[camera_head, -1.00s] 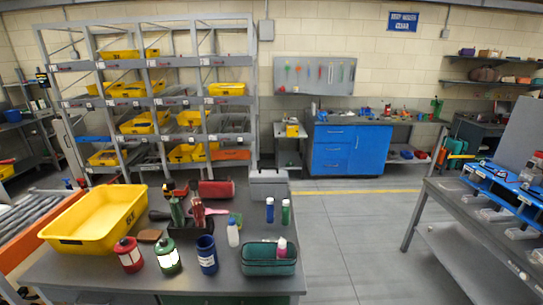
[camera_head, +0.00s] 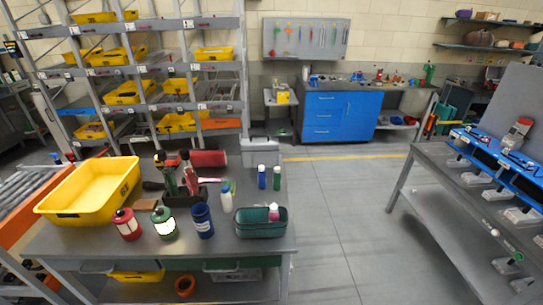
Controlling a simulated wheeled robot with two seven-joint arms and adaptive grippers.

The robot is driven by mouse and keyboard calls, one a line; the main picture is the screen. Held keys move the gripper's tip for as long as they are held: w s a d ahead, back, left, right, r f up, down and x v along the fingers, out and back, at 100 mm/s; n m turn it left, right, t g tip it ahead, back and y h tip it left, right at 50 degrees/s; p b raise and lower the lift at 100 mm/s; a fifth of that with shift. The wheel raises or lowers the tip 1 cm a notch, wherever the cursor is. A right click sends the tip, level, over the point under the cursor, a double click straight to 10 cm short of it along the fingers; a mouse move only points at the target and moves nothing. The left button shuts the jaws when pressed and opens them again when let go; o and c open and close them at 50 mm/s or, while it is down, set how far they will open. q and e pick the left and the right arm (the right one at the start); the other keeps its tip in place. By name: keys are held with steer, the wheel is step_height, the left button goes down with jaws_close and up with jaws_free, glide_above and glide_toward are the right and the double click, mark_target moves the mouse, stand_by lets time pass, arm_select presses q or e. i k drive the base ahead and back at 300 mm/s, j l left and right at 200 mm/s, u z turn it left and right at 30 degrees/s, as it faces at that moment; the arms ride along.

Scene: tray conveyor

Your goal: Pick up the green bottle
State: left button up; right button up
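A slim green bottle (camera_head: 277,178) with a light cap stands upright near the right edge of the grey table (camera_head: 270,258). A similar blue bottle (camera_head: 262,177) stands just left of it, with a small gap. A green canister (camera_head: 165,225) with a white label stands at the front of the table, between a red canister (camera_head: 127,225) and a dark blue cup (camera_head: 203,222). Neither of my grippers is in view.
A yellow tote (camera_head: 92,192) fills the table's left side. A grey box (camera_head: 260,152) and a red cylinder (camera_head: 209,158) stand behind. Open floor (camera_head: 335,200) lies to the right.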

mark_target(277, 176)
steer(key=i+l+u, duration=0.1)
steer(key=l, duration=0.25)
steer(key=i+l+u, duration=0.15)
steer(key=l, duration=0.2)
steer(key=i+l+u, duration=0.1)
steer(key=l, duration=0.25)
steer(key=i+l+u, duration=0.1)
steer(key=l, duration=0.3)
steer(key=i+l+u, duration=0.1)
steer(key=l, duration=0.3)
